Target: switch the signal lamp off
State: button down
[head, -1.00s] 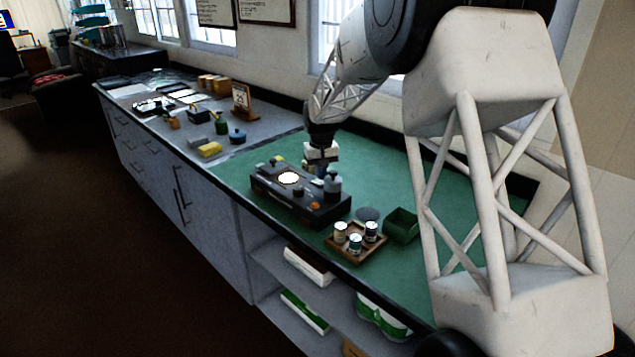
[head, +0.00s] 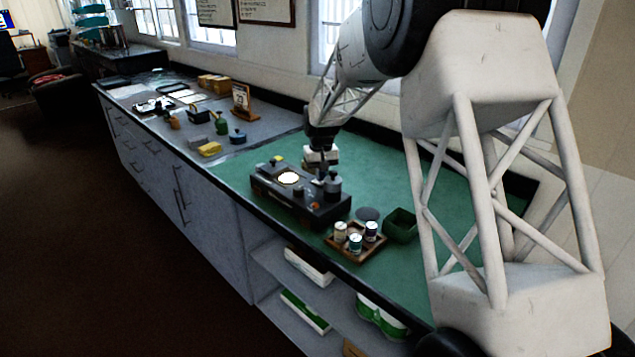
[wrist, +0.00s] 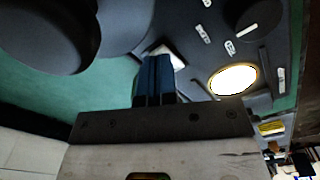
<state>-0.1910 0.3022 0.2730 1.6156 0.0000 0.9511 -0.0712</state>
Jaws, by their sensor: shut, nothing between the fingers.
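The signal lamp (head: 289,178) is a bright, lit round disc on top of a dark control box (head: 318,213). It also shows lit, with a yellowish rim, in the wrist view (wrist: 233,81). My gripper (head: 320,175) is low over the back right part of the box, to the right of the lamp. In the wrist view its blue fingers (wrist: 157,75) are together with nothing between them. A pale plate (wrist: 166,56) on the box lies just beyond their tips. I cannot tell whether they touch it. No lever is clearly visible there.
A dark rounded knob (head: 332,187) stands close to my gripper and looms large in the wrist view (wrist: 45,30). A wooden tray (head: 342,246) with small cans and a green bin (head: 401,225) stand to the right. Green mat is clear behind the box.

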jog(key=shift+f, duration=0.6)
dwell(0.7)
jog(key=shift+r, duration=0.1)
jog(key=shift+r, duration=3.4)
